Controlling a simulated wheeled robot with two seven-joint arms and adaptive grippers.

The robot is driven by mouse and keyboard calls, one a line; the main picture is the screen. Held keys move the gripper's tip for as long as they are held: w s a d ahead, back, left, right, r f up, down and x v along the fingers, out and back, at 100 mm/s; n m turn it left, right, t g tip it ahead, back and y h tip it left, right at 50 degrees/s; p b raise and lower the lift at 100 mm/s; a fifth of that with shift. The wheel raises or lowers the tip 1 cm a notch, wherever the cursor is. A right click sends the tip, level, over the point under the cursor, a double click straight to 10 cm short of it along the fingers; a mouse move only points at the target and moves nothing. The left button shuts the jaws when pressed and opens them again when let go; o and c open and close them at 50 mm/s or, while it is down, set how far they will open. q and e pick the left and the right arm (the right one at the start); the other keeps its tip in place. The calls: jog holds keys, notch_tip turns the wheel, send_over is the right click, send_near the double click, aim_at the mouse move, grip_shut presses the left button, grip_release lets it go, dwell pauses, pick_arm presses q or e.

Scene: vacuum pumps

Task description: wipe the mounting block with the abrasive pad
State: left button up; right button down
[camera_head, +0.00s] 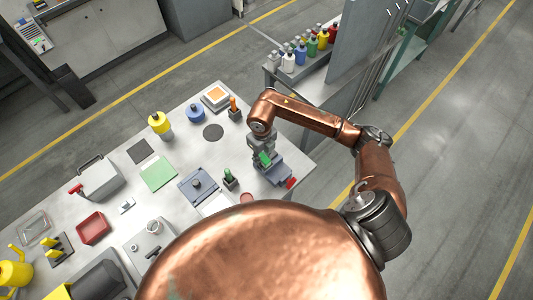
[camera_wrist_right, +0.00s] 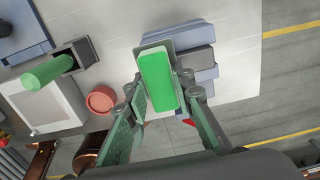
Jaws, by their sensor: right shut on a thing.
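My right gripper (camera_head: 263,150) is shut on a green abrasive pad (camera_wrist_right: 158,80), whose green face shows between the fingers in the right wrist view. In the head view the pad (camera_head: 265,158) is a small green patch at the gripper. A stepped blue-grey block (camera_head: 275,173), which looks like the mounting block, sits near the right end of the table. In the right wrist view the block (camera_wrist_right: 197,62) lies behind the pad, which partly hides it. I cannot tell whether pad and block touch. My left gripper is not in view.
Close by on the table (camera_head: 175,120) are a green-handled tool in a dark holder (camera_head: 230,180), a red round piece (camera_wrist_right: 101,99) and a blue-grey plate (camera_head: 199,186). A green mat (camera_head: 158,173) lies further left. Bottles (camera_head: 300,53) stand on a side bench.

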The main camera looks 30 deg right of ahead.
jog(key=shift+s+a+r, duration=0.1)
jog(key=shift+a+r, duration=0.1)
jog(key=shift+a, duration=0.05)
jog(key=shift+r+p, duration=0.45)
jog(key=shift+r, duration=0.5)
jog(key=shift+d+r+p, duration=0.1)
jog(key=shift+r+p, duration=0.7)
jog(key=shift+r, duration=0.7)
jog(key=shift+r+p, duration=0.65)
jog(key=shift+r, duration=0.75)
